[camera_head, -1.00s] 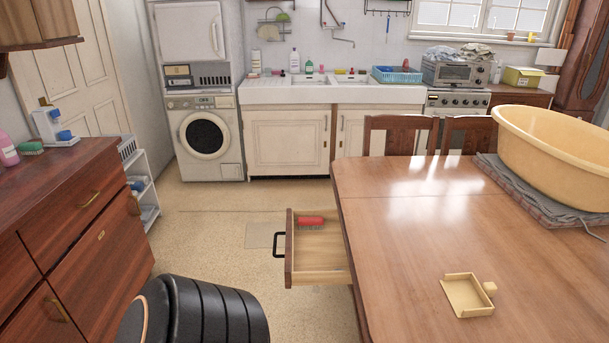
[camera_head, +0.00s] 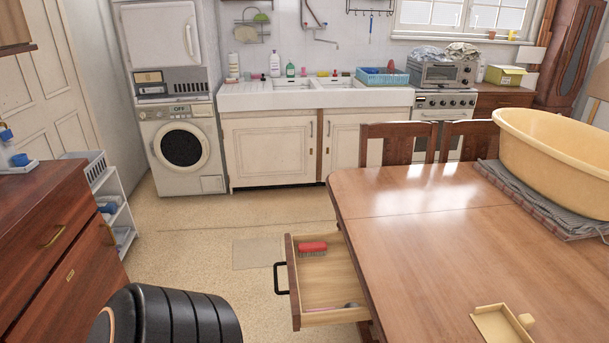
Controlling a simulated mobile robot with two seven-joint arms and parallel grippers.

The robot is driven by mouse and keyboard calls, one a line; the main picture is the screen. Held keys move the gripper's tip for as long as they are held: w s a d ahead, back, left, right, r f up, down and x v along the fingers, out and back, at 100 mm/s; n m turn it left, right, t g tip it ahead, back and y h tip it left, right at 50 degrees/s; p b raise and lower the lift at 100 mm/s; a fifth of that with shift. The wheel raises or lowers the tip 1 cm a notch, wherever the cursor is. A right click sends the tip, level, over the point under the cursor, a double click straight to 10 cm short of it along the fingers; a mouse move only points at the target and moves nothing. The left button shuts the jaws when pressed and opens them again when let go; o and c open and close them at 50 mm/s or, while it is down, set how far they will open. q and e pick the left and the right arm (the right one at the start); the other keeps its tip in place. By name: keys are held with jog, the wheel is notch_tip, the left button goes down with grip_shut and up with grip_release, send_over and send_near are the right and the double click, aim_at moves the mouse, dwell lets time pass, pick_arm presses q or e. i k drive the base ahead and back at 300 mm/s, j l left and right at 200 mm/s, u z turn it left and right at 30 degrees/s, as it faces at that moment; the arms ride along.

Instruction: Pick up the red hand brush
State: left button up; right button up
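The red hand brush (camera_head: 312,248) lies inside the open table drawer (camera_head: 291,270), near its far end. Its red back faces up and its bristles point down. The drawer sticks out from the left side of the wooden table (camera_head: 430,235) and has a black handle (camera_head: 279,278) on its front. Another small object lies at the drawer's near end, partly hidden by the table edge. Neither of my grippers is in view. A black ribbed part, likely my own arm, shows at the bottom left.
A wooden dresser (camera_head: 50,230) stands at the left, with a white shelf rack (camera_head: 118,205) beyond it. A large yellow basin (camera_head: 560,160) and a tan tray (camera_head: 503,325) are on the table. Open floor (camera_head: 200,245) lies between dresser and drawer.

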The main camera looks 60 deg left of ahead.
aim_at(303, 249)
jog(key=j, duration=0.95)
jog(key=k+j, duration=0.1)
jog(key=j, duration=0.8)
